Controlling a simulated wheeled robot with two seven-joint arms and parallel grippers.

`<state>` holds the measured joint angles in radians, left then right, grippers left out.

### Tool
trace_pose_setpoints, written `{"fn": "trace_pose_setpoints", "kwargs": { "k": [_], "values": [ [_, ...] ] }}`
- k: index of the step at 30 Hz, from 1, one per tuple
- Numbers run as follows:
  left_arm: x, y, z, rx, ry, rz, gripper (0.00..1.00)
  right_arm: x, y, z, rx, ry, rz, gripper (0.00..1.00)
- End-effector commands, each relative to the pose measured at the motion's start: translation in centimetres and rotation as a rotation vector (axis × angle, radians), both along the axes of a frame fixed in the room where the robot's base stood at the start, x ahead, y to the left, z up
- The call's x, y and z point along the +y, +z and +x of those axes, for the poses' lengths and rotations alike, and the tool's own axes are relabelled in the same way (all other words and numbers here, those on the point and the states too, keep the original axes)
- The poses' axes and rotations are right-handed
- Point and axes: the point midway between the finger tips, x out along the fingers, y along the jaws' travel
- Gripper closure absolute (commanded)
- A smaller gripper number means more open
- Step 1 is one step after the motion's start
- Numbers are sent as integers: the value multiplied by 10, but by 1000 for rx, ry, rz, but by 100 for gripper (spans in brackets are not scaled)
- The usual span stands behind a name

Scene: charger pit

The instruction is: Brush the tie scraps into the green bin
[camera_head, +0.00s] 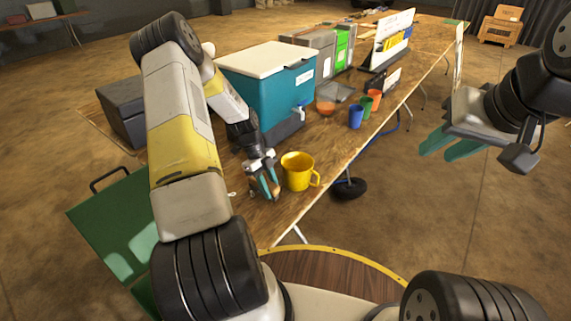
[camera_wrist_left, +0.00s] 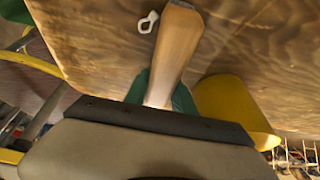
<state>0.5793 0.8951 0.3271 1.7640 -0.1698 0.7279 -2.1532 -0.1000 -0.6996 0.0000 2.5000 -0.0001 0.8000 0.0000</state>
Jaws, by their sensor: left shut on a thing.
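My left gripper (camera_head: 264,184) is low over the near end of the wooden table, left of the yellow mug. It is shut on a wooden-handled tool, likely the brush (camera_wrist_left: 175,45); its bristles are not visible. A small white scrap (camera_head: 232,194) lies on the table left of that gripper; the left wrist view shows a white looped scrap (camera_wrist_left: 148,22) beside the handle. My right gripper (camera_head: 441,146) is open and empty, in the air right of the table.
A yellow mug (camera_head: 298,170) stands right beside my left gripper and shows in the left wrist view (camera_wrist_left: 235,108). A teal cooler (camera_head: 270,90) stands behind it. Several coloured cups (camera_head: 356,116) line the right edge.

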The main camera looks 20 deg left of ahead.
Motion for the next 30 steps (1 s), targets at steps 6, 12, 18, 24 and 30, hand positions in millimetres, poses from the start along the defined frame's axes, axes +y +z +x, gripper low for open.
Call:
{"fn": "trace_pose_setpoints", "kwargs": {
  "k": [6,12,18,24,30],
  "values": [
    [12,1,-29,0,1,0,100,0,0,0,0,0,0,68],
    [23,1,-56,0,1,0,100,0,0,0,0,0,0,68],
    [33,1,-81,0,2,-1,100,0,0,0,0,0,0,68],
    [44,1,-107,0,2,-1,100,0,0,0,0,0,0,68],
    [55,1,-133,0,2,-1,100,0,0,0,0,0,0,68]
  ]
}}
